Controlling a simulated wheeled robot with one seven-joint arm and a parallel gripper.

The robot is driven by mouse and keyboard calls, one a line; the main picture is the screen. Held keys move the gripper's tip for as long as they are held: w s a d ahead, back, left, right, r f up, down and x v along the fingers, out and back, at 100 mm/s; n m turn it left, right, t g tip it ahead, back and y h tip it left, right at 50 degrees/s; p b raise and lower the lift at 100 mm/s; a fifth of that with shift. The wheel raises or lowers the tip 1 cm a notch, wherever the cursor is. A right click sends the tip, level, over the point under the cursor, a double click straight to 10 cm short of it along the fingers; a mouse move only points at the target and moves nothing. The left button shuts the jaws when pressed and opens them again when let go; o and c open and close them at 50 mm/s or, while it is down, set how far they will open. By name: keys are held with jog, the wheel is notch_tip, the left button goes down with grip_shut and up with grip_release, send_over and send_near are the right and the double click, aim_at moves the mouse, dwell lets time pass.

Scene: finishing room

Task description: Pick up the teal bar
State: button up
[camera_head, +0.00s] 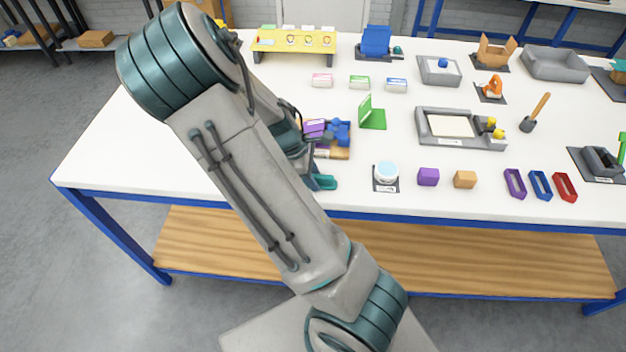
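A teal bar (325,182) lies near the front edge of the white table, just right of my arm's forearm. Its left part is hidden behind my arm. My gripper (312,178) is mostly hidden behind my own arm. Only a small dark piece of it seems to show at the bar's left end. I cannot tell whether its fingers are open or shut, or whether they touch the bar.
Purple, blue and tan blocks (338,132) sit close behind the bar. A white round-topped jar (386,172) on a dark pad, a purple cube (428,177) and an orange-tan cube (465,179) stand to the right. The white table (130,150) is bare at left.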

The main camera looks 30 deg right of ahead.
aim_at(321, 177)
dwell(0.3)
jog(key=shift+w+r, duration=0.1)
jog(key=shift+r, duration=0.4)
jog(key=r, duration=0.3)
jog(key=shift+s+r, duration=0.25)
jog(key=shift+r, duration=0.1)
jog(key=s+d+r, duration=0.3)
jog(key=s+r, duration=0.3)
jog(key=s, duration=0.5)
jog(key=shift+d+r, duration=0.15)
jog(key=shift+r, duration=0.15)
jog(key=shift+o, duration=0.6)
jog(key=shift+w, duration=0.1)
